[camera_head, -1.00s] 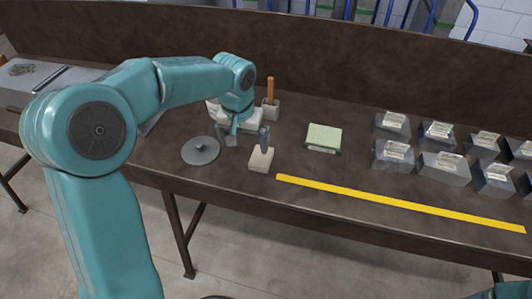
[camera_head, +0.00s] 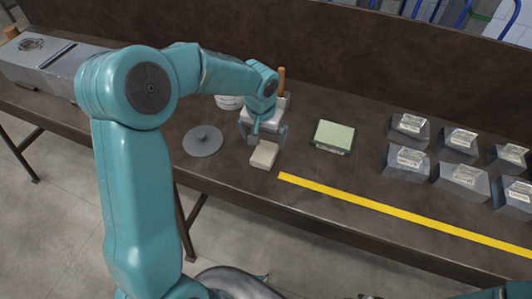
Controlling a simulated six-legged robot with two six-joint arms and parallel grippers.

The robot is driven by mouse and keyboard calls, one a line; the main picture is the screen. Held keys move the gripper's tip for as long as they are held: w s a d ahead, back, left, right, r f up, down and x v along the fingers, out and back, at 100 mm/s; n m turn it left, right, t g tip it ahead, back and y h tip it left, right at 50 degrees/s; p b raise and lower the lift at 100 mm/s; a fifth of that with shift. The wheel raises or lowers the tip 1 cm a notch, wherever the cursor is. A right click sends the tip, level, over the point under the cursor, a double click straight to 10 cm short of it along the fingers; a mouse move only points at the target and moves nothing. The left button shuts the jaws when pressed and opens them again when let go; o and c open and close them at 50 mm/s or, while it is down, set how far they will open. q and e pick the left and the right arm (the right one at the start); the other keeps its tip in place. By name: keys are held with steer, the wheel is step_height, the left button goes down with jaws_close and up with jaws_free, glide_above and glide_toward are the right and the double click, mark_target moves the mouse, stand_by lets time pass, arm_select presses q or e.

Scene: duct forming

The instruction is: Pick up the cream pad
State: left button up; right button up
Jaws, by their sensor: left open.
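The cream pad (camera_head: 263,156) is a small pale block lying on the brown workbench, just left of the yellow strip's near end. My left gripper (camera_head: 268,138) is above the pad's far edge, pointing down with its fingers apart. The fingers are close to the pad; I cannot tell whether they touch it. My right gripper is not clearly visible; only a dark and teal part of my right arm shows at the bottom right corner.
A grey disc with a knob (camera_head: 203,140) lies left of the pad. A green-topped block (camera_head: 333,136) is to the right. A yellow strip (camera_head: 385,206) runs along the bench (camera_head: 330,222). Several labelled grey blocks (camera_head: 407,161) stand at right. An orange-brown handle (camera_head: 281,82) rises behind my gripper.

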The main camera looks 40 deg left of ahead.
mark_target(265, 153)
arm_select(q)
steer(key=f, duration=0.5)
steer(key=f+p, duration=0.1)
steer(key=f, duration=0.2)
steer(key=shift+w+a+f, duration=0.1)
steer(key=shift+w+f, duration=0.05)
steer(key=shift+w, duration=0.2)
steer(key=shift+s, duration=0.1)
steer(key=shift+c, duration=0.9)
steer(key=c, duration=0.9)
